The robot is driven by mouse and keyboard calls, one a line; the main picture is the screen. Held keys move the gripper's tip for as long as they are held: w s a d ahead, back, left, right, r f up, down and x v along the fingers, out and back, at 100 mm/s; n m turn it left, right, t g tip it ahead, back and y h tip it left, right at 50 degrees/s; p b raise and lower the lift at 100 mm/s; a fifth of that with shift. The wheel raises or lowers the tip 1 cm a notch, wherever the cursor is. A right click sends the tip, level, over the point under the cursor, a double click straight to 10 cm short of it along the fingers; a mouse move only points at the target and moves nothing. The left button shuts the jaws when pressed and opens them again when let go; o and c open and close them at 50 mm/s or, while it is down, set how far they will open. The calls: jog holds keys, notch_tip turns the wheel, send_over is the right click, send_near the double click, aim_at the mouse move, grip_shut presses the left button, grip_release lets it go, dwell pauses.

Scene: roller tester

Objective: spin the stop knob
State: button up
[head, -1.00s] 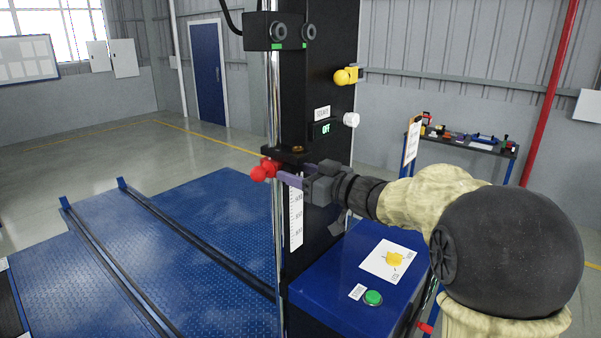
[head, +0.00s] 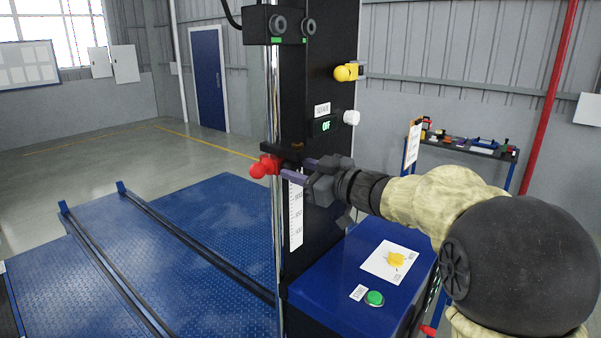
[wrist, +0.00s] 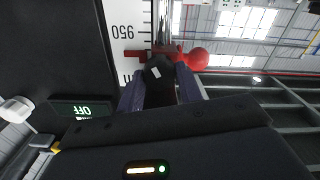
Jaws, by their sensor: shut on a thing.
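The black knob (wrist: 158,70) has a pale mark on its end and sits beside a red bracket with a red ball (wrist: 198,58), against the white scale. In the wrist view, my gripper (wrist: 160,88) has its purple fingers on either side of the knob and is shut on it. In the head view, my gripper (head: 295,170) reaches the front of the dark column just right of the red ball part (head: 264,167). The knob is hidden there behind the fingers.
The dark column (head: 335,75) carries a display reading OFF (head: 325,126), a white knob (head: 351,118) and a yellow knob (head: 345,73). Below my arm is a blue cabinet (head: 335,290) with a green button (head: 374,298) and a yellow knob (head: 396,260).

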jog(key=o, duration=1)
jog(key=shift+d, duration=0.1)
jog(key=b+v, duration=0.5)
jog(key=v, duration=1.2)
jog(key=shift+s, duration=0.2)
jog(key=shift+w, duration=0.1)
